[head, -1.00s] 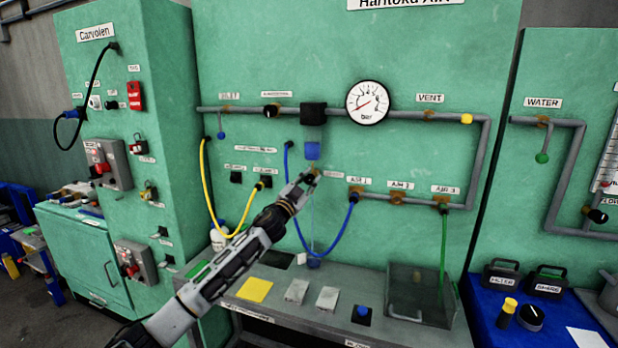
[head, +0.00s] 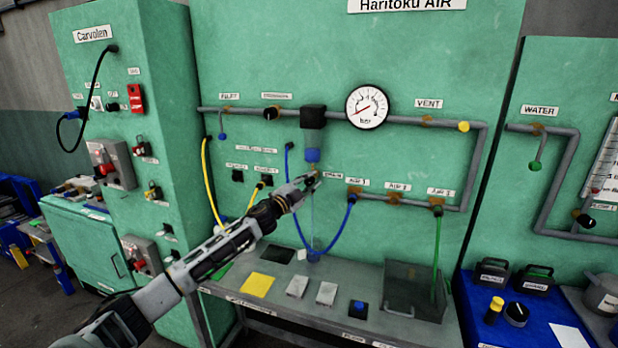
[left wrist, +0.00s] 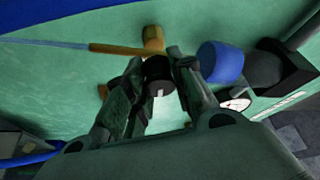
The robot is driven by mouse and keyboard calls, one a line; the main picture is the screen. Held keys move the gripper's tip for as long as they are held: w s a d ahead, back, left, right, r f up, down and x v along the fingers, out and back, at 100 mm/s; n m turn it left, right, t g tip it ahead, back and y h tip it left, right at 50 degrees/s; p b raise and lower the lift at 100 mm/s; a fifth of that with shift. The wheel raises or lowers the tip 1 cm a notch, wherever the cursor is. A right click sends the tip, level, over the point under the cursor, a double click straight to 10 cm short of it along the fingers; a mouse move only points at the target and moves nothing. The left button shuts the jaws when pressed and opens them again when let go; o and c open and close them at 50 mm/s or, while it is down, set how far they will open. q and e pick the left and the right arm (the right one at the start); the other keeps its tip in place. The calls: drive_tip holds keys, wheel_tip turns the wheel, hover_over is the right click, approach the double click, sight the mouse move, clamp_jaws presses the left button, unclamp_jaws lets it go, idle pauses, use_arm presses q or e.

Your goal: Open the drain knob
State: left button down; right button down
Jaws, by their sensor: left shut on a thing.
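My left gripper (head: 308,185) reaches to the green air panel (head: 250,60), just left of the DRAIN label (head: 332,176) and below the blue bowl (head: 312,155) of the black filter unit (head: 313,117). In the left wrist view the black drain knob (left wrist: 158,76) sits between the two fingers of my left gripper (left wrist: 155,88), which are shut on it. A brass fitting (left wrist: 152,38) shows behind the knob, with the blue bowl (left wrist: 220,62) to its right. In the head view the fingers hide the knob. The right gripper is not in view.
A pressure gauge (head: 367,107) is at upper right of the gripper. A blue hose (head: 335,235) loops close below it and a yellow hose (head: 210,185) hangs at left. The grey bench (head: 340,270) below holds a yellow pad (head: 257,286) and a clear box (head: 415,290).

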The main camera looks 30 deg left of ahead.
use_arm(q)
drive_tip(key=shift+r+m+p, duration=0.1)
drive_tip(key=shift+m+p, duration=0.45)
drive_tip(key=shift+m, duration=0.05)
drive_tip(key=shift+m+g+h+p, duration=0.3)
drive_tip(key=shift+m+p, duration=0.1)
drive_tip(key=shift+p, duration=0.05)
drive_tip(key=shift+m+p, duration=0.4)
drive_tip(key=shift+p, duration=0.1)
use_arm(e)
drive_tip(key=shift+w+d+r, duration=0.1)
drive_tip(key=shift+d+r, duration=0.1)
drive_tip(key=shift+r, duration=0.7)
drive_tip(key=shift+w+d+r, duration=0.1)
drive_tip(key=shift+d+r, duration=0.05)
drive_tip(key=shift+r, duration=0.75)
use_arm(q)
drive_tip(key=shift+f, duration=0.2)
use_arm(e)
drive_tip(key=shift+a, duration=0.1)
use_arm(q)
drive_tip(key=c, duration=1.6)
unclamp_jaws()
drive_tip(key=o, duration=0.4)
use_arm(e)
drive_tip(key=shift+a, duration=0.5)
use_arm(q)
drive_tip(key=shift+s, duration=0.1)
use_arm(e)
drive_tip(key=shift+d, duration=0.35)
